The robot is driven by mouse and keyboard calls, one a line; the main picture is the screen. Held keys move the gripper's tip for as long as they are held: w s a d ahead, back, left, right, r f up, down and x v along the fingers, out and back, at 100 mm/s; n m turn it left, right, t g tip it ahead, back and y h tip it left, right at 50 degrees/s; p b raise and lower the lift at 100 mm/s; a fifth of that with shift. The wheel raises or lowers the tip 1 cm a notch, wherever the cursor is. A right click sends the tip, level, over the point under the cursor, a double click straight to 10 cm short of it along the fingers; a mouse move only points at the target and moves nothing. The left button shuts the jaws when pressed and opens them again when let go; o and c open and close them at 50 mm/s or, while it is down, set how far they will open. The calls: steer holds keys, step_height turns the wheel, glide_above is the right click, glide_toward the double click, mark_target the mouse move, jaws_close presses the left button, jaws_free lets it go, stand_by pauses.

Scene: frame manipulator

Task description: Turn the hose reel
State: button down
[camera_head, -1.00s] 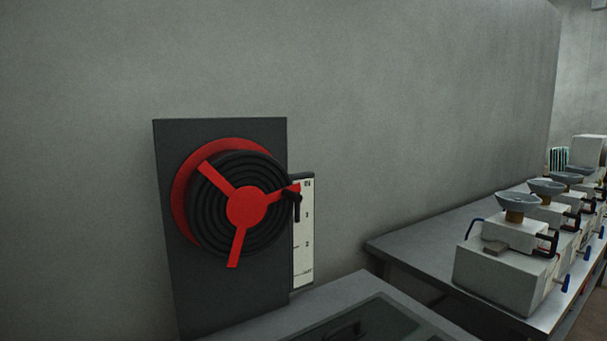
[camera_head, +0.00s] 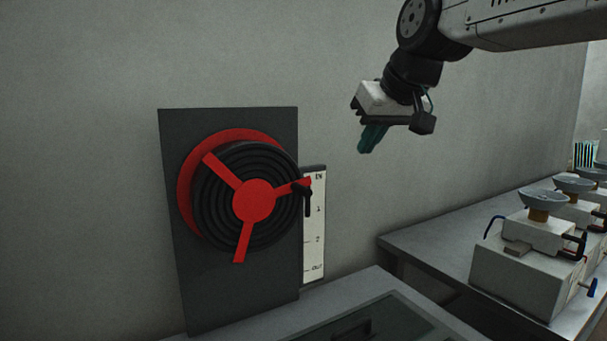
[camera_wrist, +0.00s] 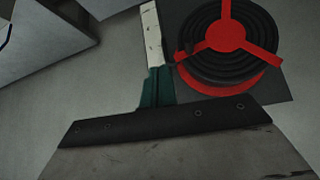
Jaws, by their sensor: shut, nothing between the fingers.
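The hose reel (camera_head: 253,200) has a red hub with three spokes over a coiled black hose and a red back disc. It is mounted on a dark upright panel (camera_head: 225,290). A black handle (camera_head: 307,200) sits at the end of the right spoke, in front of a white scale strip (camera_head: 314,255) with marks from IN to OUT. My gripper (camera_head: 369,143) is shut and empty, up and right of the handle and apart from it. In the wrist view the reel (camera_wrist: 228,40) is at upper right, and the teal fingers (camera_wrist: 156,88) overlap the lower end of the strip.
A grey bench with a dark inset panel (camera_head: 375,325) lies below the reel. At right, a grey table (camera_head: 430,235) bears several white machines with bowls (camera_head: 547,200). The wall behind is plain, with open air between my gripper and the reel.

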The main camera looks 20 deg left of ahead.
steer(key=w+a+r+n+y, duration=0.1)
steer(key=a+r, duration=0.1)
steer(key=a, duration=0.7)
glide_above(297, 183)
steer(key=s+d, duration=0.2)
step_height(297, 183, down, 6)
steer(key=shift+s+d+f, duration=0.1)
steer(key=shift+f, duration=0.15)
step_height(297, 183, down, 3)
steer(key=shift+f, duration=0.5)
steer(key=shift+w+d+f, duration=0.15)
steer(key=shift+w+f, duration=0.05)
steer(key=shift+f, duration=0.2)
steer(key=shift+w+d+f, duration=0.15)
steer(key=shift+f, duration=0.2)
steer(key=shift+r, duration=0.1)
